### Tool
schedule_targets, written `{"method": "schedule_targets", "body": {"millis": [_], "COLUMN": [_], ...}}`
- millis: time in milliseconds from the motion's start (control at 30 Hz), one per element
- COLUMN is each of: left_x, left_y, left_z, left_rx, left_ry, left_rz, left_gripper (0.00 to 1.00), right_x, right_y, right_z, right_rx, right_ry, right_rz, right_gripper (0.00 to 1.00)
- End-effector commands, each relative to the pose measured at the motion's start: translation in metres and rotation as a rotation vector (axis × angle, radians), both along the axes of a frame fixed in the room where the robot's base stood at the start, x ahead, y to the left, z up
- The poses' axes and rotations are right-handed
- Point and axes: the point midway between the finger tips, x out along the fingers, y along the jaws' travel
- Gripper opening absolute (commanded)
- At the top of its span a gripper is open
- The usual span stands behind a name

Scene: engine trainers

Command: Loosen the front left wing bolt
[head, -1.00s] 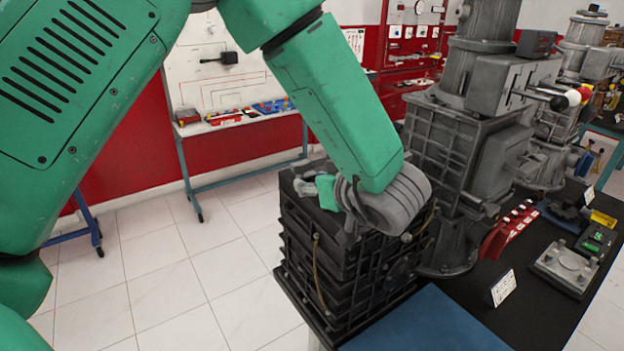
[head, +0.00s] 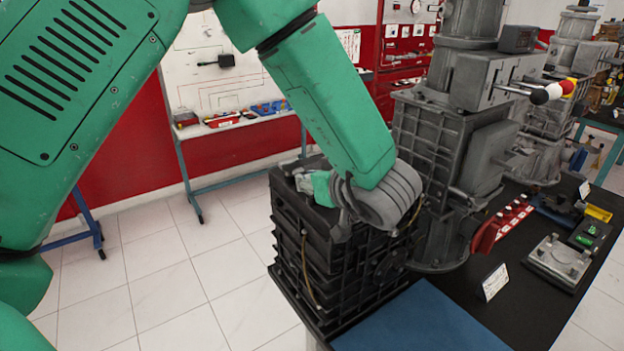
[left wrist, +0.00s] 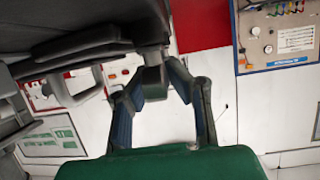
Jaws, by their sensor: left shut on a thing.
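In the head view a dark ribbed engine block (head: 335,270) stands at the front edge of a black bench. My left gripper (head: 303,178) lies low over the left part of its top, with my wrist to its right. In the left wrist view the two fingers (left wrist: 154,88) close from both sides on a small grey piece, the wing bolt (left wrist: 153,76), beneath a dark grey body. The bolt's wings are mostly covered by the fingers. In the head view the bolt cannot be made out. My right gripper is not in view.
A tall grey engine (head: 455,150) stands just right of the block.

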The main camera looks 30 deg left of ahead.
Motion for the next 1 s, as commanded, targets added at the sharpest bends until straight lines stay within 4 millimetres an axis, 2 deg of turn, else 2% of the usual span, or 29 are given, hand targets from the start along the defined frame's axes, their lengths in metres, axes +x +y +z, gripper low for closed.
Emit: {"method": "schedule_targets", "body": {"millis": [133, 333, 567, 600, 667, 1000], "left_x": [-0.002, -0.003, -0.004, -0.005, -0.005, -0.002], "left_y": [-0.006, -0.010, -0.014, -0.015, -0.015, -0.007], "left_z": [0.000, 0.003, 0.001, 0.001, 0.002, 0.000], "left_rx": [-0.003, -0.002, -0.003, -0.002, 0.000, -0.004], "left_ry": [0.003, 0.005, 0.004, 0.003, 0.004, 0.002], "left_rz": [-0.001, 0.053, 0.055, 0.055, 0.055, 0.058], "left_gripper": [0.00, 0.00, 0.00, 0.17, 0.34, 0.34], "right_x": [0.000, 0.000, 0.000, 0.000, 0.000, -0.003], "right_y": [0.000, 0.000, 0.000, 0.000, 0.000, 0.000], "right_z": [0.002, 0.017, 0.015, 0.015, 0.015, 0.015], "right_rx": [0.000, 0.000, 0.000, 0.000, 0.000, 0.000], "right_ry": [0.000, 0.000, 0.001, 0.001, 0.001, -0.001], "right_rz": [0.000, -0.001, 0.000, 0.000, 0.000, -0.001], "right_gripper": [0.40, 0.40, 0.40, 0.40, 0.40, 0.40]}}
